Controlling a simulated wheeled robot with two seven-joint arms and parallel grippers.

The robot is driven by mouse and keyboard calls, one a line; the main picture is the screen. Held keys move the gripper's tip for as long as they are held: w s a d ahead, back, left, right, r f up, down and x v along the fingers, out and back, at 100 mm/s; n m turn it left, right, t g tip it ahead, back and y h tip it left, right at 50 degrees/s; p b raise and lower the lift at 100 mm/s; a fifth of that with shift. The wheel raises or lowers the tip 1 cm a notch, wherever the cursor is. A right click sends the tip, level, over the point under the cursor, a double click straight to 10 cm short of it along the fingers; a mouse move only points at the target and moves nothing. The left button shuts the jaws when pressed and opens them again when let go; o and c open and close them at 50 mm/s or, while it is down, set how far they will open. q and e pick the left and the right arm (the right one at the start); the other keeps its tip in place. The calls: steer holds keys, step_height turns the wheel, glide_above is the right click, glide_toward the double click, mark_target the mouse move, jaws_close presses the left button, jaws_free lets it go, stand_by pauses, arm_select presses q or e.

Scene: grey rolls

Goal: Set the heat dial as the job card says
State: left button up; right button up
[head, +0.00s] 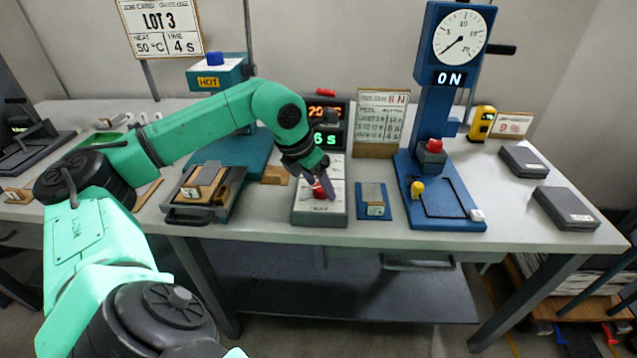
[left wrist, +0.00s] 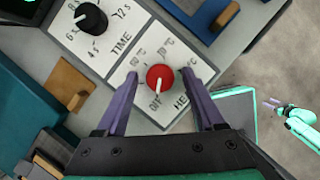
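The job card (head: 160,28) reads LOT 3, heat 50 °C, time 4 s. The red heat dial (left wrist: 160,78) sits on the white panel of the control box (head: 334,212); its white pointer faces the OFF mark in the left wrist view. My left gripper (head: 318,190) is open over this dial, its two purple fingers (left wrist: 160,98) on either side with gaps visible; contact is not shown. The black time dial (left wrist: 92,17) is beside it. My right gripper (left wrist: 271,103) shows small in the left wrist view, apparently open and empty, away from the panel.
The lit display (head: 326,124) stands behind the control box and shows 6 s below a red temperature reading. A blue press (head: 440,190) with a gauge stands right. A blue plate (head: 373,202) lies between. Dark blocks (head: 566,208) lie far right.

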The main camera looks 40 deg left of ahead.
arm_select(q)
jaws_close()
steer(key=shift+m, duration=0.3)
steer(key=shift+a+m+h, duration=0.1)
steer(key=shift+m+h, duration=0.4)
steer(key=shift+m, duration=0.4)
steer(key=m, duration=0.1)
steer(key=m+h+p, duration=0.1)
steer(key=shift+r+m+g, duration=0.2)
steer(key=shift+m+g, duration=0.1)
steer(key=shift+g, duration=0.1)
steer(key=m+g+h+p, duration=0.1)
steer(key=m+p, duration=0.2)
steer(key=m, duration=0.1)
steer(key=shift+w+a+r+p, duration=0.1)
steer(key=shift+w+p, duration=0.05)
steer(key=shift+p, duration=0.2)
steer(key=shift+f+m+g+h+p, duration=0.25)
steer(key=shift+m+g+p, duration=0.25)
steer(key=shift+m+p, duration=0.6)
steer(key=shift+m, duration=0.4)
